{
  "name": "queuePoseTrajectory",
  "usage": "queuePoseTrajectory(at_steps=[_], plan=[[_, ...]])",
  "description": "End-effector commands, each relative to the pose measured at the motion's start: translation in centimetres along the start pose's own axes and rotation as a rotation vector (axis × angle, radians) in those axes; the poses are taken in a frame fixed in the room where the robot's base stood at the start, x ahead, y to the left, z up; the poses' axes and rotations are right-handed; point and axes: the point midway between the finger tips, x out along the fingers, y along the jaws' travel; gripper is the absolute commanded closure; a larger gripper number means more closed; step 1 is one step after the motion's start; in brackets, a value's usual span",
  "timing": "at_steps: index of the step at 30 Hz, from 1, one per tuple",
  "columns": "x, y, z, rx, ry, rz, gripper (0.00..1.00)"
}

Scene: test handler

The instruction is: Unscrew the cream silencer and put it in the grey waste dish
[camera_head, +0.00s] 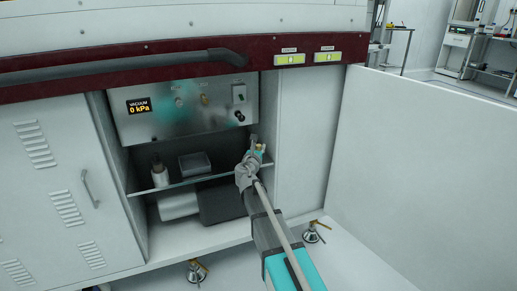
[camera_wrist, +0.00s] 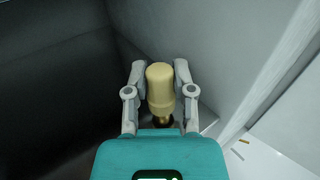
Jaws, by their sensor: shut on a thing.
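The cream silencer (camera_wrist: 160,85) stands between the two fingers of my gripper (camera_wrist: 160,72) in the wrist view. The fingers are shut on it, one on each side. A dark piece with a brass-coloured edge shows just below the silencer; I cannot tell whether the two are joined. In the head view my gripper (camera_head: 255,153) is inside the open cabinet bay, near its right wall, and the arm hides most of what it holds. A grey dish-like box (camera_head: 195,164) sits on the shelf to the left of my gripper; it may be the waste dish.
A pale bottle (camera_head: 160,175) with a dark top stands left of the grey box on the shelf (camera_head: 178,186). A metal panel (camera_head: 190,118) reading 0 kPa hangs above. A white cylinder (camera_head: 178,205) and a dark unit (camera_head: 222,202) fill the space below. An open door (camera_head: 430,160) stands right.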

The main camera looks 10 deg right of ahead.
Motion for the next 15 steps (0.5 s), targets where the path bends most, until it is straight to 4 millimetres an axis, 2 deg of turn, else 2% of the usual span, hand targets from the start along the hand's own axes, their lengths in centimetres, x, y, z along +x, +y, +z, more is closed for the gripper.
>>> queuePoseTrajectory(at_steps=[15], plan=[[0.04,-0.25,0.00,0.000,0.000,0.236,1.00]])
